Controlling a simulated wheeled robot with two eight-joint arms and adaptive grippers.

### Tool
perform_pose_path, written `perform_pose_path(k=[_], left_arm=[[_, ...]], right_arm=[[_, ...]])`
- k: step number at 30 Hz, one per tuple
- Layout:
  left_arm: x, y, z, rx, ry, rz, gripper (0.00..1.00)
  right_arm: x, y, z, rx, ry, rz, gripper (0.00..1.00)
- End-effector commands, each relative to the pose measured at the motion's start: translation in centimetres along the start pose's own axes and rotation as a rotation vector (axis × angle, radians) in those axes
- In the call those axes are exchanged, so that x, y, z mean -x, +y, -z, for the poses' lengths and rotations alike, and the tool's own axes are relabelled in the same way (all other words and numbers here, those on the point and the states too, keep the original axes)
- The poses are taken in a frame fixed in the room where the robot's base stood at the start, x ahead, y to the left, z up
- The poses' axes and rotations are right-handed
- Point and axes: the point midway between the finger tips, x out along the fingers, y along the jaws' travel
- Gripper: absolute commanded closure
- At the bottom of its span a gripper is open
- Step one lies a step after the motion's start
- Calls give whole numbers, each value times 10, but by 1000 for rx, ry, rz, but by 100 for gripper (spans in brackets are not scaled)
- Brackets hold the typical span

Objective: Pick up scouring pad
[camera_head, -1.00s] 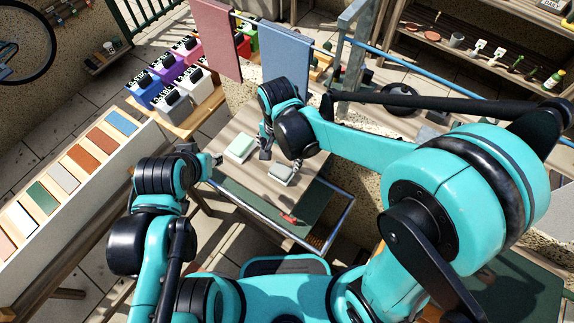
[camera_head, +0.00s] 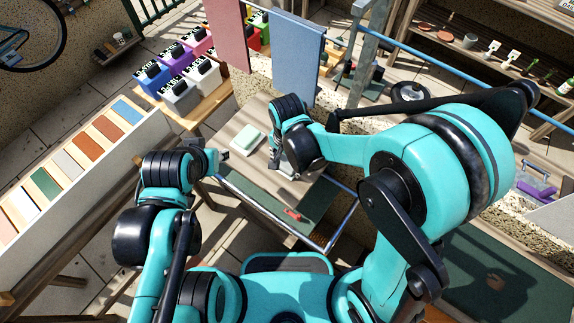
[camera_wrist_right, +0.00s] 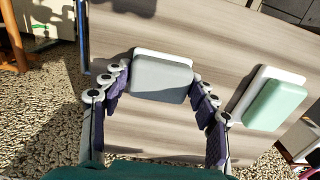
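A grey pad (camera_wrist_right: 160,78) on a white base lies on the wooden table, between the fingers of my right gripper (camera_wrist_right: 158,92) in the right wrist view. The fingers are open, one on either side of the pad; I cannot tell whether they touch it. In the head view my right gripper (camera_head: 281,160) is low over the table and hides most of this pad. A pale green pad (camera_wrist_right: 275,106) on a similar white base lies beside it, also in the head view (camera_head: 247,139). I cannot tell surely which is the scouring pad. My left gripper (camera_head: 216,161) is left of the table, its fingers unclear.
The table (camera_head: 232,122) has bare wood around the pads. A green surface with a red item (camera_head: 293,214) lies at its near side, with a metal rail (camera_head: 341,226). Several coloured containers (camera_head: 180,95) stand at back left.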

Motion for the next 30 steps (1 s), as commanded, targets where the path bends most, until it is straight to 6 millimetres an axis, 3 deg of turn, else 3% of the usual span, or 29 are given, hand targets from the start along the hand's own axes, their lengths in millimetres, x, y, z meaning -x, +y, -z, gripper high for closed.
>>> perform_pose_path(k=[14, 16, 20, 24, 30], left_arm=[[-1, 0, 0, 0, 0, 0, 64], [0, 0, 0, 0, 0, 0, 64], [5, 0, 3, 0, 0, 0, 64], [13, 0, 9, 0, 0, 0, 64], [21, 0, 15, 0, 0, 0, 64]], right_arm=[[-1, 1, -1, 0, -2, -1, 75], [2, 2, -2, 1, -3, -2, 81], [16, 1, -1, 0, -2, -1, 82], [44, 1, -1, 0, -1, -1, 82], [70, 50, 4, -5, -1, 0, 82]])
